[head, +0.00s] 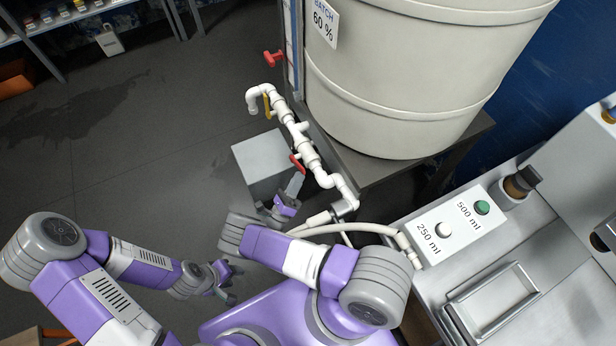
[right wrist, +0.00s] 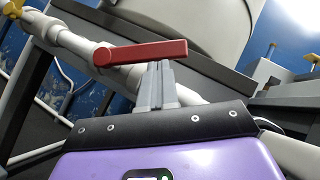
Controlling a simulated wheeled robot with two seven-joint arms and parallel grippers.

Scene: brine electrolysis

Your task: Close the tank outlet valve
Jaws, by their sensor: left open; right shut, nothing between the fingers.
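A white pipe (head: 305,150) runs beside the tank (head: 405,75) and carries a valve with a red lever (head: 298,164). The red lever also shows large in the right wrist view (right wrist: 140,54), in front of the pipe and at an angle to it in that picture. My right gripper (head: 295,184) is right beside the red lever. In the right wrist view its fingers (right wrist: 158,80) are shut and empty, with their tips at the lever; I cannot tell whether they touch it. My left gripper (head: 227,285) is open and empty, low over the floor at left.
A yellow lever (head: 267,105) sits further up the pipe, and a red tap (head: 273,58) is beside the level tube. A grey box (head: 262,160) stands beside the pipe. The counter (head: 440,255) at right holds a button panel and a tray.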

